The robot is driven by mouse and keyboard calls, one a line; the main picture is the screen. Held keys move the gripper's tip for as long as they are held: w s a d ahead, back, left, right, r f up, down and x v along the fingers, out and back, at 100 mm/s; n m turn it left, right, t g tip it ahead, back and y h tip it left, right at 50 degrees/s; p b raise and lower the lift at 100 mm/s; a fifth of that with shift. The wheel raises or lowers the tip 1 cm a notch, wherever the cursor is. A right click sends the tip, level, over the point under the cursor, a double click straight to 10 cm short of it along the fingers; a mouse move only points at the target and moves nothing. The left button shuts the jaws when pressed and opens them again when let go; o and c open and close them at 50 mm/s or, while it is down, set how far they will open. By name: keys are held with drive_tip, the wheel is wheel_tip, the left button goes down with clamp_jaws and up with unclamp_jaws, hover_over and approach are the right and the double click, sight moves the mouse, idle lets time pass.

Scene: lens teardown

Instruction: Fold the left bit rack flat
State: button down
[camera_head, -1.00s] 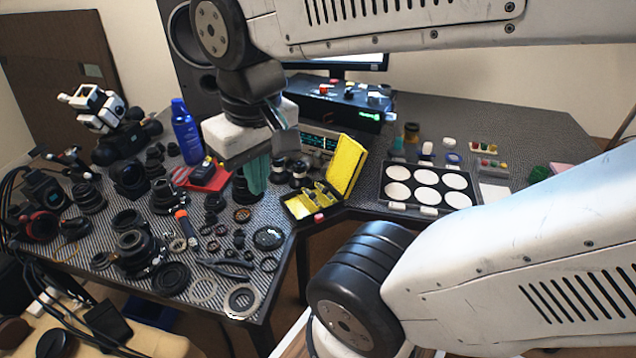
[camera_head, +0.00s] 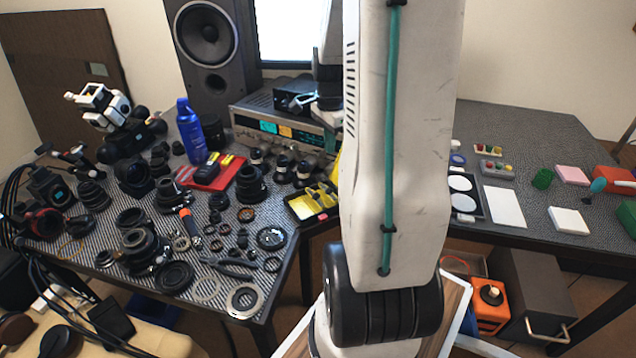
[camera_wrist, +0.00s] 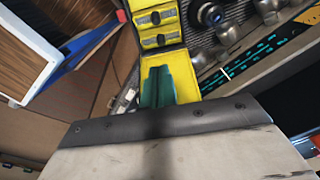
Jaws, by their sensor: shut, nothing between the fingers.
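The yellow bit case (camera_head: 312,203) stands open at the desk's front edge; its lid is mostly hidden behind my arm in the head view. The wrist view shows its yellow inside (camera_wrist: 180,66) with two grey bit racks, an outer one (camera_wrist: 155,19) and one closer to my fingers (camera_wrist: 160,40). I cannot tell which is the left rack, nor how far each is tilted. My gripper (camera_wrist: 158,80) has teal fingers, shut and empty. They show over the yellow surface, short of the closer rack; contact cannot be told. The head view hides my gripper behind my arm.
A receiver with a lit display (camera_head: 285,130) and knobs stands behind the case; it shows close on the right in the wrist view (camera_wrist: 262,52). Lens parts and rings (camera_head: 243,300) crowd the desk left of the case. A red tray (camera_head: 212,172) lies behind them.

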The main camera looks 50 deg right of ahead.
hover_over(315, 196)
drive_tip(key=s+d, duration=0.2)
drive_tip(key=d, duration=0.2)
wheel_tip(315, 196, down, 10)
drive_tip(key=shift+w+d+r, duration=0.1)
drive_tip(key=shift+w, duration=0.05)
drive_tip(key=shift+w+a+f, duration=0.2)
drive_tip(key=shift+a+f, duration=0.2)
drive_tip(key=shift+f, duration=0.1)
drive_tip(key=shift+w+a+f, duration=0.15)
drive_tip(key=shift+a+f, duration=0.25)
drive_tip(key=shift+f, duration=0.05)
drive_tip(key=shift+w+a+f, duration=0.2)
drive_tip(key=shift+a+f, duration=0.25)
drive_tip(key=shift+f, duration=0.1)
drive_tip(key=shift+w+a+f, duration=0.1)
drive_tip(key=shift+w+a, duration=0.1)
drive_tip(key=shift+a, duration=0.25)
drive_tip(key=shift+w+a+f, duration=0.1)
drive_tip(key=shift+w+a, duration=0.05)
drive_tip(key=shift+a, duration=0.25)
drive_tip(key=shift+w+a+f, duration=0.1)
drive_tip(key=shift+w+a, duration=0.05)
drive_tip(key=shift+a, duration=0.2)
drive_tip(key=shift+w+a+f, duration=0.2)
drive_tip(key=shift+a+f, duration=0.15)
drive_tip(key=shift+a, duration=0.1)
drive_tip(key=shift+w+a+f, duration=0.15)
drive_tip(key=shift+a+f, duration=0.15)
drive_tip(key=shift+a, duration=0.15)
